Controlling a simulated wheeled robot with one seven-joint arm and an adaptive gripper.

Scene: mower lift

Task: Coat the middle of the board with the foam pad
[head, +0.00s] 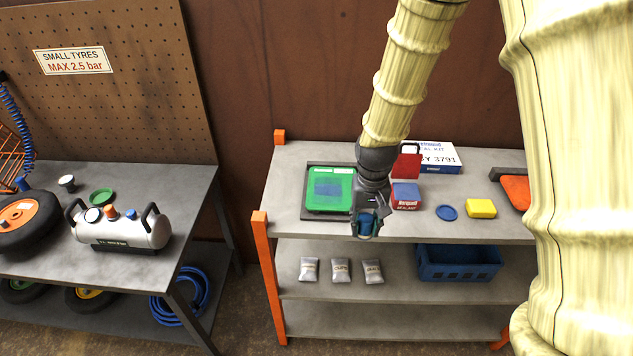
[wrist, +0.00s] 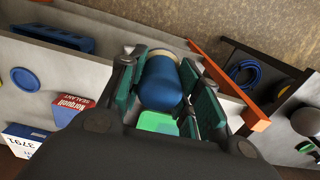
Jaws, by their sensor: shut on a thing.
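The board (head: 312,202) is green with a blue patch across its middle. It lies on a dark tray on the bench top, left of my gripper. My gripper (head: 368,226) is near the bench's front edge, to the right of the board. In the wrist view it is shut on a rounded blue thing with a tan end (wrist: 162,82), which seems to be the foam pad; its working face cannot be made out. A green part of the board (wrist: 157,122) shows between the fingers in that view.
Grey pouches (head: 341,271) and a blue crate (head: 459,264) are on the shelf below.

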